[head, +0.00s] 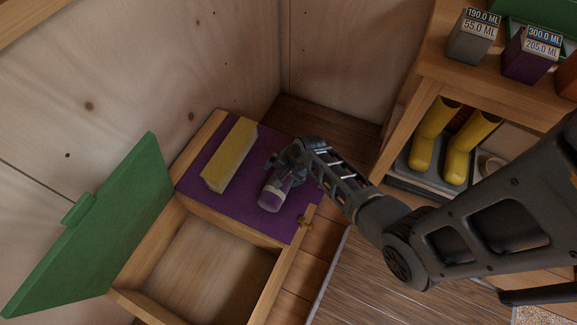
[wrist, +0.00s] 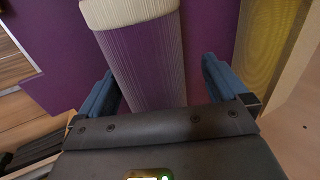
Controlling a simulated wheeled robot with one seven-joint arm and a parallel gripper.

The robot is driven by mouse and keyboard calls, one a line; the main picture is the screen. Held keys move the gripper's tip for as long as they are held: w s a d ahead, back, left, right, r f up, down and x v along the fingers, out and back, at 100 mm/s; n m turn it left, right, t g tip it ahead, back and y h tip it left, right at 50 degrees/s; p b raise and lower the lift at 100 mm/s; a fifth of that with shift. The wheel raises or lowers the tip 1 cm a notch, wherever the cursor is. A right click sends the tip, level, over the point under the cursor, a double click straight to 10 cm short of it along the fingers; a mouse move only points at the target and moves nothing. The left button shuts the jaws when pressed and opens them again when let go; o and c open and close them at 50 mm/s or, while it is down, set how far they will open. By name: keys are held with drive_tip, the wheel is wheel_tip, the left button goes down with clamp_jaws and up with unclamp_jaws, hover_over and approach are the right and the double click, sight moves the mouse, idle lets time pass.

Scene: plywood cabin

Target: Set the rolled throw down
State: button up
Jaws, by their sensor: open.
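The rolled throw (head: 271,194) is a purple roll with a pale band near its end. It lies on the purple top (head: 292,228) of a wooden box in the head view. My gripper (head: 287,174) is over the throw, with the arm reaching in from the right. In the wrist view the throw (wrist: 146,62) lies between the two blue fingers (wrist: 160,85), with a visible gap on each side. The gripper is open. The far end of the throw is hidden under my gripper.
A yellow block (head: 230,155) lies on the purple top, left of the throw. The box's green lid (head: 105,225) stands open beside an empty wooden compartment (head: 220,265). A shelf (head: 410,125) with yellow boots (head: 432,135) and small boxes (head: 473,38) stands at right.

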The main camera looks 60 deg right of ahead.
drive_tip(key=p+v, duration=0.2)
drive_tip(key=v, duration=0.9)
drive_tip(key=s+a+r+n+t+h, duration=0.3)
drive_tip(key=s+a+r+n+t, duration=0.1)
drive_tip(key=s+a+r+n, duration=0.65)
drive_tip(key=s+a+r+n+t+y, duration=0.1)
drive_tip(key=s+a+r+n+t, duration=0.1)
drive_tip(key=r, duration=0.5)
drive_tip(key=s+a+r+n+t+y, duration=0.1)
drive_tip(key=s+a+r+n+t, duration=0.1)
drive_tip(key=r, duration=0.6)
drive_tip(key=s+a+r+n+t, duration=0.2)
drive_tip(key=s+a+r+n, duration=0.1)
drive_tip(key=r, duration=0.5)
drive_tip(key=shift+s+a+r+t+y, duration=0.2)
drive_tip(key=shift+s+a+t+y, duration=0.25)
drive_tip(key=shift+a, duration=0.45)
drive_tip(key=shift+s+g, duration=0.1)
drive_tip(key=shift+g, duration=0.15)
